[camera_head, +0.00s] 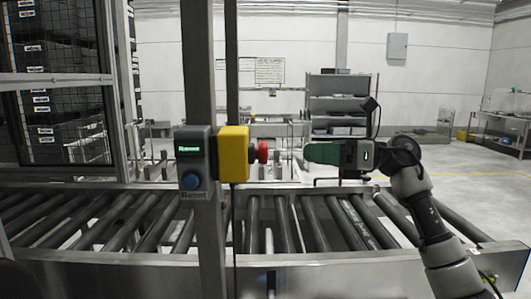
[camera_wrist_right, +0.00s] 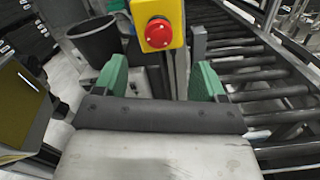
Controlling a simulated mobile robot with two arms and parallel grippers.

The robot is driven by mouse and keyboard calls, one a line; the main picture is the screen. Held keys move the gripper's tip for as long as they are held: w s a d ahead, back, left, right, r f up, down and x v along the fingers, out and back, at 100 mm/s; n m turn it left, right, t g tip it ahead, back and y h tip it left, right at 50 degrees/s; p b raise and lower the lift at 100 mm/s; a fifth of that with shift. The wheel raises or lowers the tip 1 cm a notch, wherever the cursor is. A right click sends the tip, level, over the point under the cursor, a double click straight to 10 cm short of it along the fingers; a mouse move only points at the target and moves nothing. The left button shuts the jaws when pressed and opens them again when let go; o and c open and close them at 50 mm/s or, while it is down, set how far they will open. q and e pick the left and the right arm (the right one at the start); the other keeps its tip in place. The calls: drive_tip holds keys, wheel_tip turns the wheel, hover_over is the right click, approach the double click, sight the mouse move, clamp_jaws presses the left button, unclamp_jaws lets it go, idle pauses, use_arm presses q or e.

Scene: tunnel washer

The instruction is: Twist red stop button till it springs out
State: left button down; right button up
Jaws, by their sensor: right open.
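The red stop button (camera_head: 262,152) sticks out to the right from a yellow box (camera_head: 233,154) on a grey post. In the right wrist view the red button (camera_wrist_right: 158,33) faces the camera on its yellow box (camera_wrist_right: 172,12), beyond the fingertips and between their lines. My right gripper (camera_head: 308,153) has green fingers and points left at the button, level with it, with a gap between. In the right wrist view my right gripper (camera_wrist_right: 162,80) is open and empty. I cannot tell whether the button is pressed in. My left gripper is not in view.
A grey control box (camera_head: 192,157) with a green display and a blue button sits left of the yellow box. A roller conveyor (camera_head: 290,225) runs below. A black bin (camera_wrist_right: 95,40) stands at the left in the wrist view. A shelf (camera_head: 338,100) stands far behind.

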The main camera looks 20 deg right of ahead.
sight(265, 151)
drive_tip(key=shift+p+x, duration=1.15)
drive_tip(key=shift+x, duration=4)
drive_tip(key=shift+s, duration=0.1)
drive_tip(key=shift+c, duration=0.5)
